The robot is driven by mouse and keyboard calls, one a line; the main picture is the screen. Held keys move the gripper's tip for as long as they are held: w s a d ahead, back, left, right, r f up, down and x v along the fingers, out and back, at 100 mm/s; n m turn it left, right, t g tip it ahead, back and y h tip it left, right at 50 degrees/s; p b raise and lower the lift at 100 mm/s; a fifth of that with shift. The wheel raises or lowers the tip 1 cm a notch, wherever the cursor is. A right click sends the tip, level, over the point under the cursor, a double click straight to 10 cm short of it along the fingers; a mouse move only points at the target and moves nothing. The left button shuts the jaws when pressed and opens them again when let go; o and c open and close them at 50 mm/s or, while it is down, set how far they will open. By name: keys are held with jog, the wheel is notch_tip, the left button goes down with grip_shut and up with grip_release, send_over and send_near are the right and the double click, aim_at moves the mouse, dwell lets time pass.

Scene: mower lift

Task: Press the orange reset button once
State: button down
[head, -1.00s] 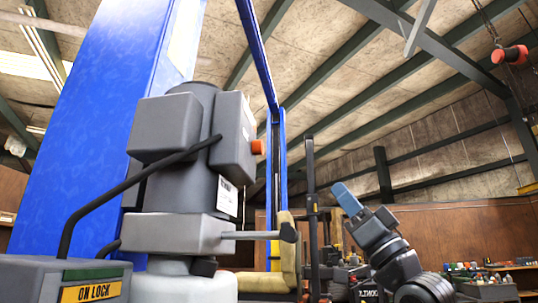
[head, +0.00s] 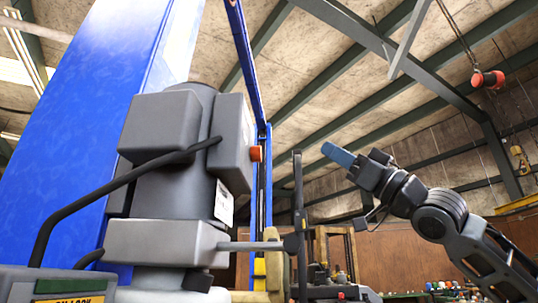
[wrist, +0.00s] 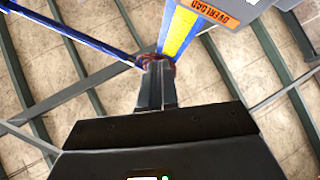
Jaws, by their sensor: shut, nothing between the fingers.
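The orange reset button (head: 256,153) sticks out from the right side of a grey box (head: 232,140) on the lift's motor unit. My gripper (head: 326,149) is shut and empty, with blue fingertips pointing left toward the button. In the head view it is to the right of the button at about the same height, with a clear gap between them. In the wrist view the shut fingers (wrist: 157,82) point up the picture. The button cannot be made out there. A grey housing with an orange OVERLOAD label (wrist: 215,12) shows at the upper right.
A tall blue lift post (head: 85,130) stands behind the motor unit. A red hoist block (head: 488,79) hangs at the upper right.

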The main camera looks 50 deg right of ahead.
aim_at(256, 154)
jog(key=w+a+p, duration=0.2)
jog(key=w+a, duration=0.3)
jog(key=w, duration=0.2)
jog(key=shift+a, duration=0.2)
dwell(0.4)
jog(key=shift+a, duration=0.1)
dwell(1.9)
jog(key=shift+w+a, duration=0.2)
jog(key=shift+w, duration=0.1)
jog(key=shift+w+a, duration=0.35)
jog(key=shift+w, duration=0.15)
dwell(1.0)
dwell(0.3)
jog(key=shift+s+d, duration=0.6)
jog(key=shift+s, duration=0.2)
